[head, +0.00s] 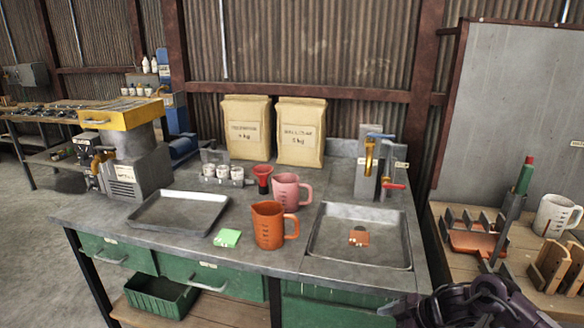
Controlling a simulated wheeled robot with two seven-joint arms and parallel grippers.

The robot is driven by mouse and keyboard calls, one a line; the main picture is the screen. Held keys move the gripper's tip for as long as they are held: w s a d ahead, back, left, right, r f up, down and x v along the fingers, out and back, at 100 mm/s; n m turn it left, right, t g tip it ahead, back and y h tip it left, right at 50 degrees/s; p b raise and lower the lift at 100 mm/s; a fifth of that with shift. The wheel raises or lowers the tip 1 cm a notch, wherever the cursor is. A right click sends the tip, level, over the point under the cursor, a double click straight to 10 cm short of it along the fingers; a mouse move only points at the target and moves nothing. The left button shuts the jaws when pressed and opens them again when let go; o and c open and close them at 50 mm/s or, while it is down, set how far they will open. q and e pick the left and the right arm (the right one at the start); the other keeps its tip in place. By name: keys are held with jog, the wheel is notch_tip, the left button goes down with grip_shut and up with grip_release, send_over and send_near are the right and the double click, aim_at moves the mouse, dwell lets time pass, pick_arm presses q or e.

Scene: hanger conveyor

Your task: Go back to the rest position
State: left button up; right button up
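My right arm shows at the bottom right corner of the head view, in front of the bench's right end. Its dark gripper (425,310) points left near the front drawers. The fingers are too small and cut off to tell whether they are open or shut, and I see nothing clearly held. My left arm and gripper are not in view.
The grey workbench (275,262) holds a left tray (180,213), a right tray (360,240) with an orange-brown item, an orange jug (268,226), a pink jug (286,190), a red funnel (262,178) and two paper sacks (300,132). A wooden side table (450,217) stands right.

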notch_tip(320, 180, down, 12)
jog(key=a+m+t, duration=0.2)
jog(key=m, duration=0.1)
jog(key=s+d+f+m+h, duration=0.15)
jog(key=s+f, duration=0.25)
jog(key=f, duration=0.4)
jog(key=s+d+f+m+h, duration=0.1)
jog(key=s+f+m, duration=0.25)
jog(key=f, duration=0.45)
jog(key=s+f+m+g+h, duration=0.1)
jog(key=s+f, duration=0.5)
jog(key=s, duration=0.6)
jog(key=s+f+m+g+h, duration=0.1)
jog(key=s+f, duration=0.5)
jog(key=s, duration=0.7)
jog(key=s+f+m+g+h, duration=0.1)
jog(key=s+f+g+h, duration=0.2)
jog(key=s, duration=1)
notch_tip(320, 180, down, 3)
jog(key=shift+s+d+f, duration=0.15)
jog(key=shift+d, duration=0.3)
